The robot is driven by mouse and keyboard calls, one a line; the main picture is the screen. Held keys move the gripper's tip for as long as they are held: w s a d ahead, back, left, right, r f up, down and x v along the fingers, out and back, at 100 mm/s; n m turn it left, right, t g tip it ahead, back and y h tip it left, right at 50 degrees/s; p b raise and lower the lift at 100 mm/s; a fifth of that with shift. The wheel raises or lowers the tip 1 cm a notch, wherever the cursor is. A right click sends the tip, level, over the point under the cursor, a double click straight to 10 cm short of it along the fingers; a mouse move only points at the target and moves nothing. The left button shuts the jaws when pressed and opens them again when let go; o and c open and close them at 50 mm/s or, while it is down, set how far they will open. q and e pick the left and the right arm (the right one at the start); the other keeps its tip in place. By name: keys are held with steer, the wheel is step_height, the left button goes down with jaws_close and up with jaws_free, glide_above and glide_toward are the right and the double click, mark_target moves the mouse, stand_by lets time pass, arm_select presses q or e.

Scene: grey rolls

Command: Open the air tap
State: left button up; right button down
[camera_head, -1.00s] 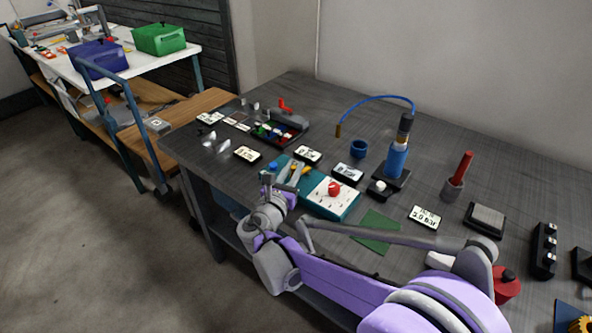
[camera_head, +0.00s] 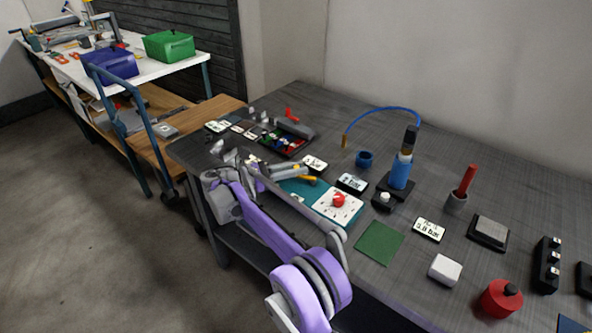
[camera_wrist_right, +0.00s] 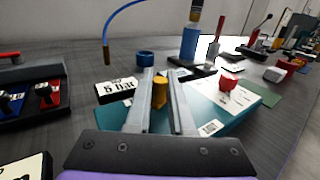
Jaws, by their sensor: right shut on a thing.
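The teal box (camera_head: 330,211) has a white top with a red knob (camera_head: 339,200) and stands near the table's front edge. A yellow-orange tap handle (camera_head: 308,181) shows at its far left end. My right gripper (camera_head: 297,172) reaches over that end from the left. In the right wrist view, its two grey fingers (camera_wrist_right: 162,80) are on either side of the upright orange handle (camera_wrist_right: 160,94), shut on it. The fingers hide the handle's sides and part of the box. My left gripper is not in view.
Small label cards, one reading 5 bar (camera_wrist_right: 117,88), lie beside the box. A blue cylinder (camera_head: 401,171) with a curved hose stands behind it. A green mat (camera_head: 380,242), a white block (camera_head: 445,269) and a red pot (camera_head: 501,298) lie to the right.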

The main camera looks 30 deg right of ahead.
steer(key=shift+w+d+m+g, duration=0.15)
steer(key=shift+m+g, duration=0.2)
steer(key=shift+g, duration=0.2)
steer(key=shift+w+d+m+g, duration=0.15)
steer(key=shift+m+g, duration=0.2)
steer(key=shift+g, duration=0.2)
steer(key=shift+s+g+y, duration=0.1)
steer(key=shift+g+y, duration=0.2)
steer(key=c, duration=0.8)
jaws_free()
steer(key=shift+d, duration=0.1)
